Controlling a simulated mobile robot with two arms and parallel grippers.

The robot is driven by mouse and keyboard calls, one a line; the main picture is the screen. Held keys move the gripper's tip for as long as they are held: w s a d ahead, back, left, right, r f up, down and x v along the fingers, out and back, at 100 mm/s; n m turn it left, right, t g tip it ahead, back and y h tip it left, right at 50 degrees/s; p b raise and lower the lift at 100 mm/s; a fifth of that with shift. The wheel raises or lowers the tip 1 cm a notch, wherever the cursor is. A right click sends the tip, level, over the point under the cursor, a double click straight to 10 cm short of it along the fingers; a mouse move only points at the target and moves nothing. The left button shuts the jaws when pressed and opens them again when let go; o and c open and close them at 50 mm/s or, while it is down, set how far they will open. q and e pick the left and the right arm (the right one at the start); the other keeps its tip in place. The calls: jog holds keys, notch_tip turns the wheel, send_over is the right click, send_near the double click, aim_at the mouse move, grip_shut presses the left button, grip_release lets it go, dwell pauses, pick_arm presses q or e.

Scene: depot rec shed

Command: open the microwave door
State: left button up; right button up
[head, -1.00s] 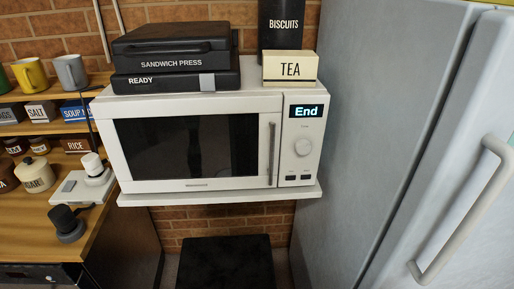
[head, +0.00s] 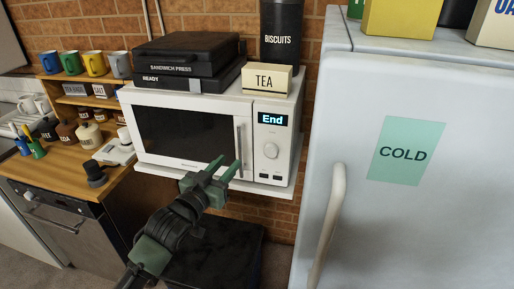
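The white microwave (head: 262,104) sits on a wall shelf, and its display reads "End". Its dark-windowed door (head: 185,131) is closed. The upright grey door handle (head: 238,138) is at the right side of the door. My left gripper (head: 226,168) has green fingers, which are apart with nothing between them. It is in front of the lower right part of the door, just below and left of the handle; I cannot tell if it touches. My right gripper is not in view.
A sandwich press (head: 186,52), a tea box (head: 266,79) and a biscuits tin (head: 281,32) sit on top of the microwave. A fridge (head: 430,225) with a protruding handle (head: 329,228) stands close on the right. A wooden counter (head: 66,171) with jars is on the left.

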aim_at(239, 148)
pick_arm(q)
jog(key=x, duration=0.3)
jog(key=r+p+x, duration=0.1)
jog(key=x, duration=0.2)
jog(key=shift+w+r, duration=0.1)
jog(key=shift+r, duration=0.05)
jog(key=shift+w+d, duration=0.45)
jog(key=shift+w, duration=0.2)
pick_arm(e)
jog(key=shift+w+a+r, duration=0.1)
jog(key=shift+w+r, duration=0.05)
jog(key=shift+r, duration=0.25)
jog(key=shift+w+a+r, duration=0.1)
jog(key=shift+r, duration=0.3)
pick_arm(q)
grip_shut()
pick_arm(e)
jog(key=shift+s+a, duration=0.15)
